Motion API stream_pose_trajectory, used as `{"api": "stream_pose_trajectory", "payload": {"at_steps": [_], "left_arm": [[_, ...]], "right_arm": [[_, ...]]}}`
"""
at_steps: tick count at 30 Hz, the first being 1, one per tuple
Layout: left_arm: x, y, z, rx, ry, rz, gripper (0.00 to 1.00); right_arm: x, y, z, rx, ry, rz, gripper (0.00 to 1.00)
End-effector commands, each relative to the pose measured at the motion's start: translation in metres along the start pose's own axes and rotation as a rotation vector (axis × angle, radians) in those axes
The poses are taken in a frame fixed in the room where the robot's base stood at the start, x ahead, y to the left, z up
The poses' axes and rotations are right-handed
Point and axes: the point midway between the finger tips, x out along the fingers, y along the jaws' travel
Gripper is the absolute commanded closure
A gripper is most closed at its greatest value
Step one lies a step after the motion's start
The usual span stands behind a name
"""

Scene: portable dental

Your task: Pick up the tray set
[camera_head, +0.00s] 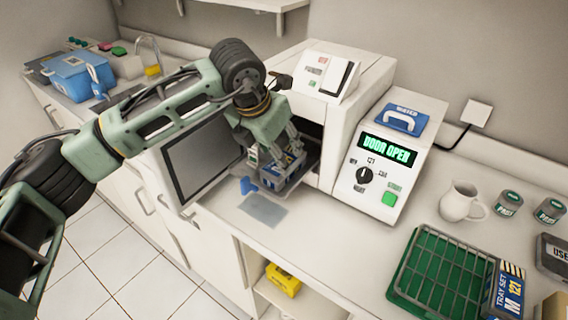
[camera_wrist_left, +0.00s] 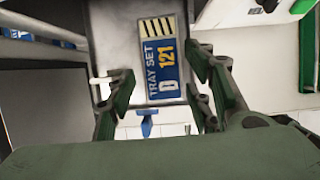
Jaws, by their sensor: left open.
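A tray set (camera_head: 284,176) with a blue and yellow label sits in the open front of the white sterilizer (camera_head: 343,108), whose display reads "DOOR OPEN". In the left wrist view the tray set (camera_wrist_left: 162,58) shows the label "TRAY SET D 121". My left gripper (camera_head: 277,150) reaches down at the opening, right at the tray set. In the wrist view its two fingers stand apart, one on each side of the label; I cannot tell whether they touch the tray set. My right gripper is not in view.
The sterilizer's door (camera_head: 203,160) stands open on the left. A blue-grey sheet (camera_head: 263,209) lies on the counter below the opening.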

Motion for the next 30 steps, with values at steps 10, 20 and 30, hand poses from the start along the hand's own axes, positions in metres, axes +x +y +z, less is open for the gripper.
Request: {"api": "stream_pose_trajectory", "payload": {"at_steps": [10,20,30], "left_arm": [[0.045,-0.003,0.003,0.0,0.0,-0.004,0.52],[0.051,-0.003,0.003,0.0,-0.001,-0.004,0.56],[0.05,-0.003,0.003,0.0,-0.001,-0.004,0.86]], "right_arm": [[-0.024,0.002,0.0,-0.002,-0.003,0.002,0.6],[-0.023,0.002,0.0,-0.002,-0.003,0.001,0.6],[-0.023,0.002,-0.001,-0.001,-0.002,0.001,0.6]]}}
